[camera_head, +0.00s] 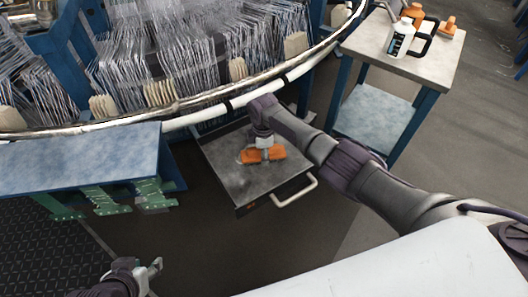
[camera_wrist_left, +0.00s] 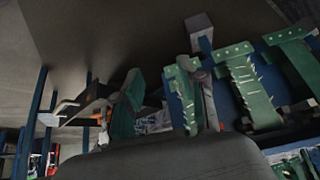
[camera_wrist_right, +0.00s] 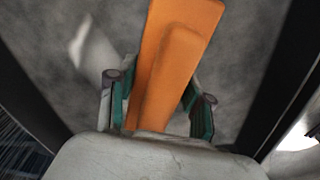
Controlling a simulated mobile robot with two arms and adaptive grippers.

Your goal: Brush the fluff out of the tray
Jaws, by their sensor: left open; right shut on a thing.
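The grey tray (camera_head: 225,174) is pulled out below the loom, its pale handle (camera_head: 296,190) at the front right. My right gripper (camera_head: 264,146) is over the tray, shut on an orange brush (camera_head: 276,153). The brush also shows between the fingers in the right wrist view (camera_wrist_right: 168,65), low over the tray floor; I cannot tell whether its bristles touch. A pale fluff clump (camera_wrist_right: 92,50) lies on the tray left of the brush in that view; in the head view it is a faint whitish patch beside the brush. My left gripper (camera_head: 152,272) is open and empty at the lower left.
The loom's curved rail (camera_head: 190,112) and thread packs stand above and behind the tray. A blue-grey bench (camera_head: 80,160) with green brackets is left. A side table (camera_head: 425,68) at the upper right holds a white bottle (camera_head: 399,38) and orange items. Floor in front of the tray is clear.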

